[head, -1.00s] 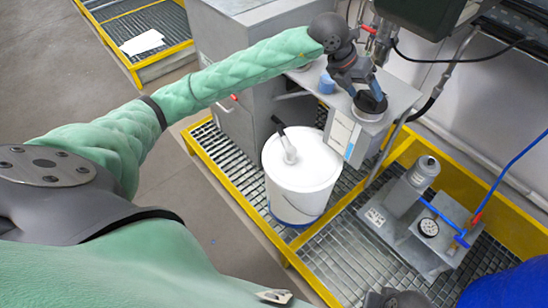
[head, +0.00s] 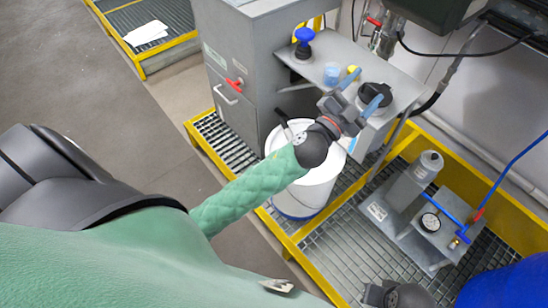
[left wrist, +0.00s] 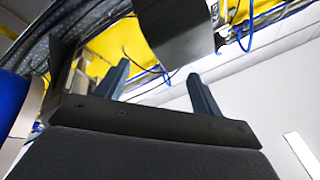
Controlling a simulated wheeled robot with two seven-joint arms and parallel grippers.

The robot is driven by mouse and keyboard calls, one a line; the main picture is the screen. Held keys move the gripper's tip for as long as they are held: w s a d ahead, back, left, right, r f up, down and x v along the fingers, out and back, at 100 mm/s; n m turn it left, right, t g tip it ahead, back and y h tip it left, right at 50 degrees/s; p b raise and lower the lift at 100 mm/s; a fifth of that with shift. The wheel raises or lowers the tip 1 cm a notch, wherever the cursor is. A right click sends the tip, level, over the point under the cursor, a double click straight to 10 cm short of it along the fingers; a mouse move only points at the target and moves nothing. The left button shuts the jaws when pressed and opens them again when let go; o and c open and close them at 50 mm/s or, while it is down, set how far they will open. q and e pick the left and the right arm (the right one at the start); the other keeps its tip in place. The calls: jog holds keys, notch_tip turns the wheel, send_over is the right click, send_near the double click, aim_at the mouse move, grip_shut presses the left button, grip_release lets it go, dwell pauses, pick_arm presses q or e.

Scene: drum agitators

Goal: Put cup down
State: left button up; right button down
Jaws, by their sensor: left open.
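A translucent blue cup (head: 332,73) stands on the grey metal shelf (head: 322,53) in the head view. My left gripper (head: 362,90) is open, its two blue fingers apart and pointing at the shelf's front edge. One finger shows near the blue cup, the other overlaps a round black item (head: 375,93) on the shelf. I cannot tell whether it touches that item. In the left wrist view the open fingers (left wrist: 160,88) have nothing between them. A dark part at the bottom of the head view looks like my right gripper (head: 380,294); its fingers do not show.
A blue-topped item (head: 304,38) and a small yellow item (head: 353,71) stand on the shelf. A white bucket (head: 318,185) stands below my left wrist on the yellow-edged grating. A grey device with a gauge (head: 430,222) is to the right.

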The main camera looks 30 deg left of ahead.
pick_arm(q)
jog(key=s+a+f+n+g+y, duration=0.4)
jog(key=s+f+g, duration=0.15)
jog(key=f, duration=0.55)
jog(key=s+a+f+n+g+y, duration=0.35)
jog(key=s+f+n, duration=0.2)
jog(key=f, duration=0.55)
jog(key=s+d+f+g+h, duration=0.1)
jog(key=s+f+g, duration=0.4)
jog(key=s, duration=0.5)
jog(key=s+d+f+g+h, duration=0.1)
jog(key=s+f+g, duration=0.4)
jog(key=s, duration=0.6)
jog(key=shift+f+h, duration=0.25)
jog(key=shift+h, duration=0.1)
